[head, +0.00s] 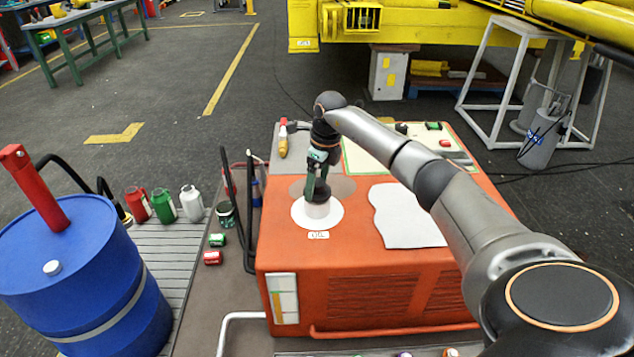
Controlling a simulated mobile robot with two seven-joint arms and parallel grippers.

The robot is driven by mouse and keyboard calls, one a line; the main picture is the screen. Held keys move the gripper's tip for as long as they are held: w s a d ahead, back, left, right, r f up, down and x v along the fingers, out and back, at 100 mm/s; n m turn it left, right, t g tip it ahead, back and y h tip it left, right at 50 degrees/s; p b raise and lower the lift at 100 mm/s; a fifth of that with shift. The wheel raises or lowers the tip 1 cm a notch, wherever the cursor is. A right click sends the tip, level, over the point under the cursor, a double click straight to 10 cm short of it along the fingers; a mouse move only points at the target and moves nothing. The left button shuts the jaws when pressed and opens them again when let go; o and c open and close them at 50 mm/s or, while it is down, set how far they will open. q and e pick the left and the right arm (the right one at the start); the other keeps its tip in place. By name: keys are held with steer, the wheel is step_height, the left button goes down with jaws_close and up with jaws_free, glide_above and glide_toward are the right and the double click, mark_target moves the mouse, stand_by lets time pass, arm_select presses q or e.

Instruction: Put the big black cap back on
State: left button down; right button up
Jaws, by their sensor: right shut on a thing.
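An orange machine (350,290) stands in front of me. A white filler neck (317,211) rises from a white round plate (328,223) on its top, above a small label reading "OIL". The big black cap (322,194) is at the top of the neck. My right gripper (320,184) points down from above and is shut on the cap. I cannot tell whether the cap touches the neck or sits just above it. The gripper partly hides the cap. My left gripper is not in view.
A white sheet (405,216) and a yellow-handled tool (283,140) lie on the machine top. A blue drum (85,275) stands at left. Red, green and white bottles (164,206) and small cans (213,257) stand between drum and machine. Black hoses (248,215) rise at the machine's left side.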

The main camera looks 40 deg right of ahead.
mark_target(318, 182)
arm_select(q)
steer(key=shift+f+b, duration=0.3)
arm_select(e)
steer(key=shift+f, duration=0.55)
steer(key=o, duration=1.2)
step_height(318, 182, up, 2)
steer(key=shift+s+r+p, duration=0.1)
steer(key=shift+p, duration=0.9)
steer(key=shift+s+d+r+p, duration=0.15)
steer(key=shift+r+p, duration=0.75)
steer(key=shift+p, duration=0.05)
steer(key=shift+s+r+p, duration=0.1)
steer(key=shift+r+p, duration=0.5)
steer(key=shift+r, duration=0.1)
steer(key=shift+s+r+p, duration=0.1)
steer(key=shift+r+p, duration=0.5)
steer(key=shift+r, duration=0.05)
steer(key=r+p, duration=0.2)
steer(key=r, duration=0.1)
steer(key=r+p, duration=0.1)
steer(key=p, duration=0.1)
steer(key=shift+s+d+r, duration=0.15)
steer(key=shift+s, duration=0.2)
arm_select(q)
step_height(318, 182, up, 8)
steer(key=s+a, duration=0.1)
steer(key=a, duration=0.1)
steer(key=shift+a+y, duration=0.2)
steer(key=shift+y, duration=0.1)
